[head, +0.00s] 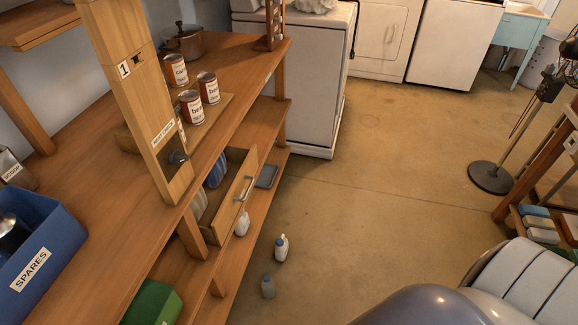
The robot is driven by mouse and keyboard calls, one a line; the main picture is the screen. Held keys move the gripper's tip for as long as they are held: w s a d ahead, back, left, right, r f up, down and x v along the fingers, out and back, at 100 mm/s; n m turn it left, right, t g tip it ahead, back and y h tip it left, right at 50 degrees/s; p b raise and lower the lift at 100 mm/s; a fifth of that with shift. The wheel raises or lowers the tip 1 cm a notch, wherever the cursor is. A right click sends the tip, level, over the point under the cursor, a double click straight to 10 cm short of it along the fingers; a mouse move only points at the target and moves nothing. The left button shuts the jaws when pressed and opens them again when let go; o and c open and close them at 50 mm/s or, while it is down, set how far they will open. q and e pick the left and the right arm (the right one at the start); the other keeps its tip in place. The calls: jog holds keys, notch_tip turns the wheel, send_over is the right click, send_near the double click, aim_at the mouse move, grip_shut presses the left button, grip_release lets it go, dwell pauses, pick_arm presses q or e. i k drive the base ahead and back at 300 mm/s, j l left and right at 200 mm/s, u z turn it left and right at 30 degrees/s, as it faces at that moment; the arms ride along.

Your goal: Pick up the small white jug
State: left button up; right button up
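A small grey bottle (268,287) stands nearer to me than the jug. Neither of my grippers shows in the head view, so nothing is seen touching the jug.
An open drawer (230,195) juts out above the lower shelf. The blue SPARES bin (38,250) and several cans stand on the wooden top. A stand with a round base (491,178) is at the right. The middle floor (370,190) is clear.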

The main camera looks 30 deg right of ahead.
aim_at(282, 246)
jog(key=z, duration=0.85)
jog(key=i+l+u, duration=0.1)
jog(key=i+l, duration=0.25)
jog(key=i+l+u, duration=0.15)
jog(key=i+l, duration=0.15)
jog(key=l, duration=0.2)
